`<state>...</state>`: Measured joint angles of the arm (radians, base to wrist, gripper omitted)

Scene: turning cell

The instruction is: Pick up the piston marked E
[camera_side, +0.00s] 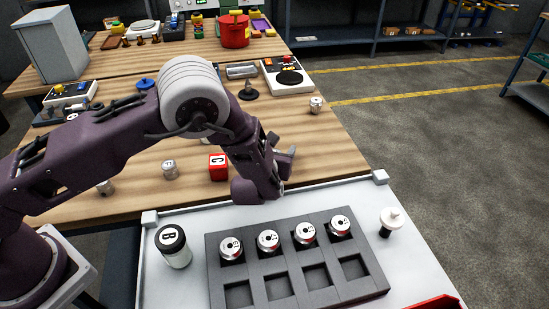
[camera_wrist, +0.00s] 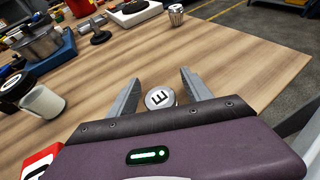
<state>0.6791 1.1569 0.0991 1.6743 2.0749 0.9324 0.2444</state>
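The piston marked E (camera_wrist: 160,98) is a small silver cylinder with a black letter on its round top. In the wrist view it stands on the wooden bench between the two grey fingers of my gripper (camera_wrist: 160,76), which are spread with a gap visible at either side. In the side view my gripper (camera_side: 284,147) is low over the bench near its front edge, beside the white tray. My arm and gripper hide the piston E in that view. Another silver piston marked F (camera_side: 169,169) stands on the bench to the left.
A red block marked C (camera_side: 218,167) stands left of my gripper. A grey holder (camera_side: 298,270) with several pistons and empty square pockets lies in the white tray (camera_side: 370,202). A jar marked B (camera_side: 174,247) stands left of the holder. Another piston (camera_side: 316,104) stands farther back.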

